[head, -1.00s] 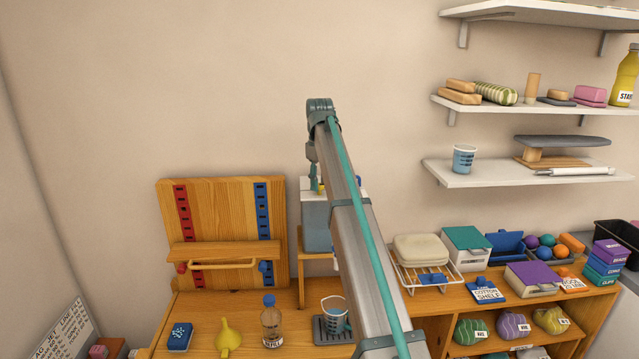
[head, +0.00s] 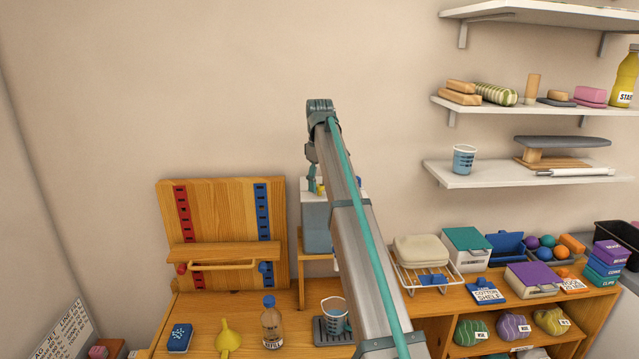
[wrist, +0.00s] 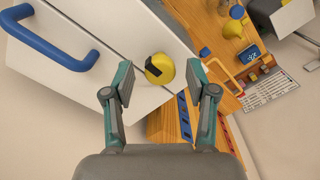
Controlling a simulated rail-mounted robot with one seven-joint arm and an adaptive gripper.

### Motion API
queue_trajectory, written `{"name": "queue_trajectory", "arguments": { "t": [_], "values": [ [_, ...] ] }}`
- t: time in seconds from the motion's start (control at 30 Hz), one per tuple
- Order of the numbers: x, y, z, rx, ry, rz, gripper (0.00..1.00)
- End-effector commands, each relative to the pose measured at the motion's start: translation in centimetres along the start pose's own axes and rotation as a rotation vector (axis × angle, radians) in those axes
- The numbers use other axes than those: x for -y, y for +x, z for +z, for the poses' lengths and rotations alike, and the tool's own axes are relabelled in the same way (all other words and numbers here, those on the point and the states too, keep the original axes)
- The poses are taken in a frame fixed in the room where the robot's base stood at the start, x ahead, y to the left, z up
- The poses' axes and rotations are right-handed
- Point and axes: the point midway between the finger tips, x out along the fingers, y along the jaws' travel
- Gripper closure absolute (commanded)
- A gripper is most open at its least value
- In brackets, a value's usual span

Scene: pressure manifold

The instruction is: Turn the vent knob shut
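The vent knob, a round yellow knob (wrist: 158,69) with a black mark, sits on the white top of a grey box (head: 316,226). A sliver of yellow also shows in the head view beside my gripper (head: 313,178). In the wrist view my gripper (wrist: 160,80) is open, with one finger on each side of the knob. Gaps show between the fingers and the knob, and I cannot tell how high the fingertips are above it. My arm hides part of the box in the head view.
A blue handle (wrist: 55,42) stands on the white top near the knob. A wooden rack (head: 225,222) is left of the box. A bottle (head: 272,325), yellow funnel (head: 228,338) and measuring cup (head: 333,312) stand on the bench below. Wall shelves (head: 525,175) are at right.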

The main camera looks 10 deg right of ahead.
Motion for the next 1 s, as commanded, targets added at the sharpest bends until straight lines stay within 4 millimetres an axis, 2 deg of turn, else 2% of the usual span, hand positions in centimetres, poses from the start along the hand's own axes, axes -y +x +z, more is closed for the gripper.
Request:
{"name": "queue_trajectory", "arguments": {
  "t": [0.27,0.47,1.0],
  "values": [
    [0.02,0.03,0.03,0.001,0.006,0.000,0.43],
    [0.02,0.01,0.04,0.001,0.082,0.000,0.43],
    [0.03,-0.04,0.05,0.001,0.635,0.000,0.43]
  ]
}}
